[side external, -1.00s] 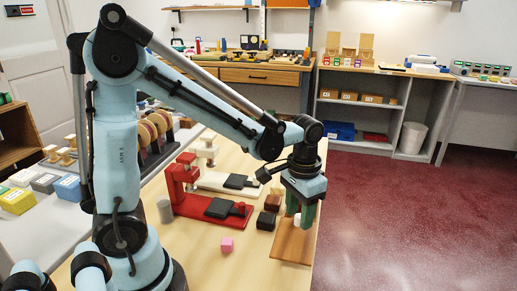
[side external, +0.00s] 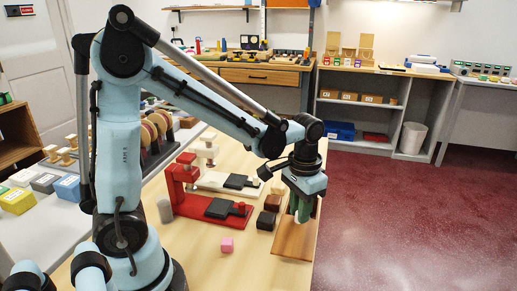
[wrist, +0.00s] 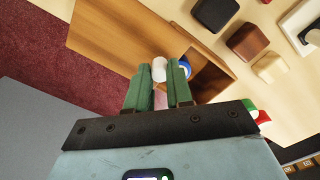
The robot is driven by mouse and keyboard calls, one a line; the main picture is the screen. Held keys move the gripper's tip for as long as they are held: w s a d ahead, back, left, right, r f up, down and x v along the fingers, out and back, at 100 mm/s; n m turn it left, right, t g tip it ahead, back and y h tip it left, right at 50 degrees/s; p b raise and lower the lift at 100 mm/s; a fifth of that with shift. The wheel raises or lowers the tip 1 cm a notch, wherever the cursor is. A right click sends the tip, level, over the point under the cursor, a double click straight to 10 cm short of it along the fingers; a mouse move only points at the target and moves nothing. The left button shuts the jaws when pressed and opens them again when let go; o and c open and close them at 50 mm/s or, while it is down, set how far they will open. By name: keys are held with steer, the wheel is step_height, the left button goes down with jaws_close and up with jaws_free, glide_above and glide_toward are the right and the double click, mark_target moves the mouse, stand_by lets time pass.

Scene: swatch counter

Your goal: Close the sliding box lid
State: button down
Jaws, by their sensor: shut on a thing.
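The wooden box (side external: 292,243) lies at the right edge of the table. Its flat brown lid (wrist: 128,30) shows in the wrist view, with an open gap beside it showing the dark inside (wrist: 208,82). A blue round thing (wrist: 184,67) shows in the gap, partly hidden by a finger. A white knob (wrist: 159,69) stands between my green fingertips. My gripper (side external: 303,213) points down over the box and is shut on the knob; its fingers hide part of the knob and the gap.
Dark brown blocks (side external: 266,220) and a pale block (side external: 278,187) sit just left of the box. A red stand (side external: 185,190) with a black pad and a white stand (side external: 210,170) are farther left. Right of the table is open floor.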

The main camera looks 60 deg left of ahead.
steer(key=w+a, duration=0.7)
steer(key=shift+w+a, duration=0.1)
steer(key=shift+w, duration=0.05)
steer(key=c, duration=1.1)
jaws_free()
steer(key=shift+o, duration=0.4)
steer(key=shift+r, duration=0.2)
step_height(320, 180, up, 12)
steer(key=shift+f, duration=0.1)
